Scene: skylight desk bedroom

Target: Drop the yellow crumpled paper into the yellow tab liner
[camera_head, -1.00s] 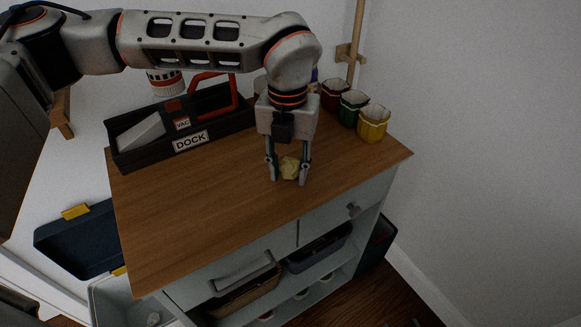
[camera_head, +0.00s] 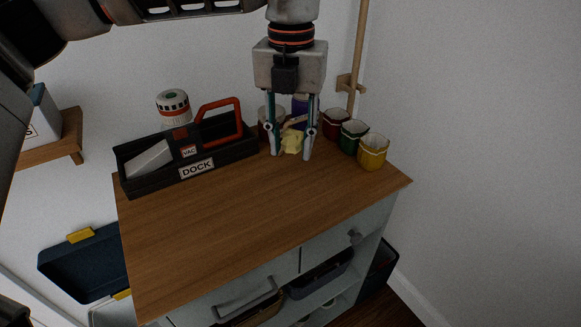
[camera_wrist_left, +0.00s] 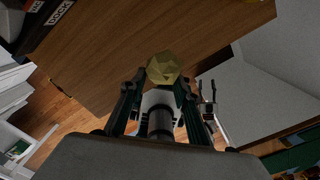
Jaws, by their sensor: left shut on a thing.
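The yellow crumpled paper (camera_head: 292,142) is a small faceted ball between the fingertips of my left gripper (camera_head: 291,150). The gripper is shut on it and points down, holding it above the desk. The left wrist view also shows the paper (camera_wrist_left: 163,69) between the fingers, over the wooden top. The yellow tab liner (camera_head: 372,154) is a yellow cup with a pale lining at the back right of the desk, to the right of the gripper and apart from it.
A green cup (camera_head: 352,137) and a dark red cup (camera_head: 335,124) stand in a row beside the yellow one. More containers, partly hidden, are behind my gripper. A black dock caddy (camera_head: 150,178) with a red handled tool stands at the left. The wooden desk top (camera_head: 235,215) is clear in front.

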